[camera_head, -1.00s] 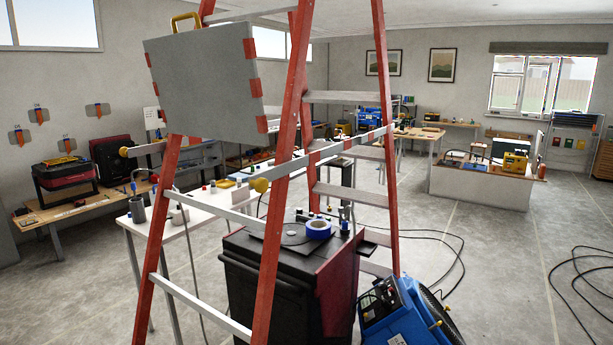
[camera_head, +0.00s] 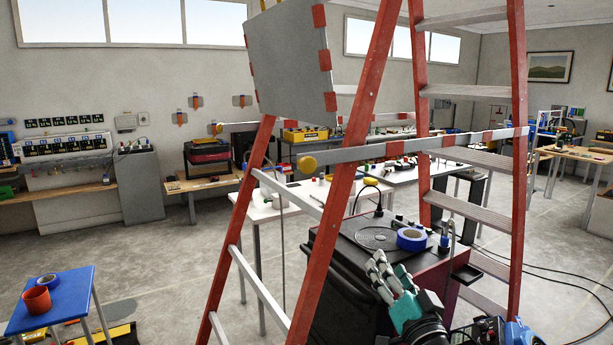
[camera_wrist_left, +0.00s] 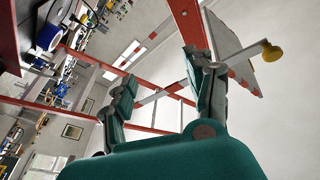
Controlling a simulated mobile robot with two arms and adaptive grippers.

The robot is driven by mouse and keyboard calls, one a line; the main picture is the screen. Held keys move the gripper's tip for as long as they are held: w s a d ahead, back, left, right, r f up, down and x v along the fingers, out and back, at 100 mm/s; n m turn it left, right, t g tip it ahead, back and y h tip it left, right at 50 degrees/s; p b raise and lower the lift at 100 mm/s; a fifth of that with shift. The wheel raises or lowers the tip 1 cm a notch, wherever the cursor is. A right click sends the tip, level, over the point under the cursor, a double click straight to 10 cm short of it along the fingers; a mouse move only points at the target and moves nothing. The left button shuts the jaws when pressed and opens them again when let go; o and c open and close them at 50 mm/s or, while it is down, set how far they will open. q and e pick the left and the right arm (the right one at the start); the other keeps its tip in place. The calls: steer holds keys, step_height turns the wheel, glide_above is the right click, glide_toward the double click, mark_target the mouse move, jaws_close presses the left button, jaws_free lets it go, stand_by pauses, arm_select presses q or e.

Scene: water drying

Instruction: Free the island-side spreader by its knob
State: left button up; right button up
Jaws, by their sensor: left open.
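A red-legged stepladder (camera_head: 342,185) stands in front of me. A grey spreader bar with red bands (camera_head: 440,146) crosses its near side, with a yellow knob (camera_head: 309,163) on its left end. I cannot tell from the pictures which spreader is island-side. My left gripper (camera_head: 376,265) is open and empty, below the near bar and right of its knob, fingers pointing up. In the left wrist view a yellow knob (camera_wrist_left: 271,51) sits beyond the right finger, outside the open fingers (camera_wrist_left: 160,66). My right gripper is out of view.
A grey panel (camera_head: 289,62) with red tabs hangs at the ladder's upper left. Open floor lies between.

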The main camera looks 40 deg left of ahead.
mark_target(310, 169)
arm_select(q)
steer(key=s+r+n+g+y, duration=0.6)
steer(key=s+r+n, duration=0.45)
steer(key=r, duration=0.25)
steer(key=p+x, duration=0.2)
steer(key=x, duration=0.3)
steer(key=p+x, duration=0.2)
steer(key=x, duration=0.4)
steer(key=f+p+x, duration=0.1)
steer(key=p+x, duration=0.1)
steer(key=x, duration=0.3)
steer(key=shift+a+r, duration=0.1)
steer(key=shift+a, duration=0.55)
steer(key=shift+w+a+r+h, duration=0.1)
steer(key=shift+w+a+h, duration=0.15)
steer(key=shift+a, duration=0.2)
steer(key=shift+c, duration=0.9)
jaws_close()
